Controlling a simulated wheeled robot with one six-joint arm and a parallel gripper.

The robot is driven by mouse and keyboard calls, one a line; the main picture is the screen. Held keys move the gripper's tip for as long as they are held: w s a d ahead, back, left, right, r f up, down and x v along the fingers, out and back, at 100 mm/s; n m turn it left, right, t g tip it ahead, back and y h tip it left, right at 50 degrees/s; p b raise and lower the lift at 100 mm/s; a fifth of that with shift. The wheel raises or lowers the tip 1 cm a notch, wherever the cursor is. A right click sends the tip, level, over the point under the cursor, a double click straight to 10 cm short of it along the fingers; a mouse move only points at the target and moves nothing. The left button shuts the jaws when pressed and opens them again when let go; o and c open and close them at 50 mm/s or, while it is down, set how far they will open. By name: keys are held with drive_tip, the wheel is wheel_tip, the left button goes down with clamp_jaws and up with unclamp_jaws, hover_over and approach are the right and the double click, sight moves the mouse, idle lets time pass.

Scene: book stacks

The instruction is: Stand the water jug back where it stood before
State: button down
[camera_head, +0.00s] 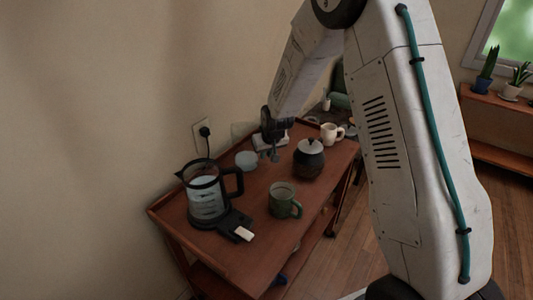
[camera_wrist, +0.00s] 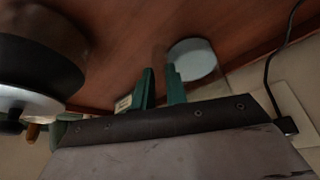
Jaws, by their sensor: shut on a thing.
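The water jug (camera_head: 246,160) appears as a clear, hard-to-see vessel with pale blue water, near the wall side of the wooden trolley. Its pale water surface also shows in the wrist view (camera_wrist: 192,60), just right of my fingers. My gripper (camera_head: 274,154) is at the jug's right side, pointing down. Its green fingers (camera_wrist: 160,80) are close together in the wrist view, shut on the jug; the gripped part is too transparent to make out. The jug looks upright. I cannot tell whether its base touches the trolley top.
The trolley top (camera_head: 255,208) also carries a glass-and-black kettle (camera_head: 207,193), a green mug (camera_head: 283,200), a dark pot with a pale lid (camera_head: 309,160) and a cream mug (camera_head: 331,133). A plugged socket (camera_head: 203,133) is on the wall.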

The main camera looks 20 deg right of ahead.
drive_tip(key=c, duration=1.4)
unclamp_jaws()
drive_tip(key=shift+f, duration=0.1)
drive_tip(key=s+r+g, duration=0.1)
drive_tip(key=s+r, duration=2)
drive_tip(key=r, duration=0.3)
drive_tip(key=s+d+r+g, duration=0.1)
drive_tip(key=s+r+g, duration=0.1)
drive_tip(key=s, duration=2)
drive_tip(key=shift+s+d+r+g, duration=0.2)
drive_tip(key=shift+s+r+g, duration=0.1)
drive_tip(key=shift+r, duration=0.25)
drive_tip(key=shift+w, duration=0.1)
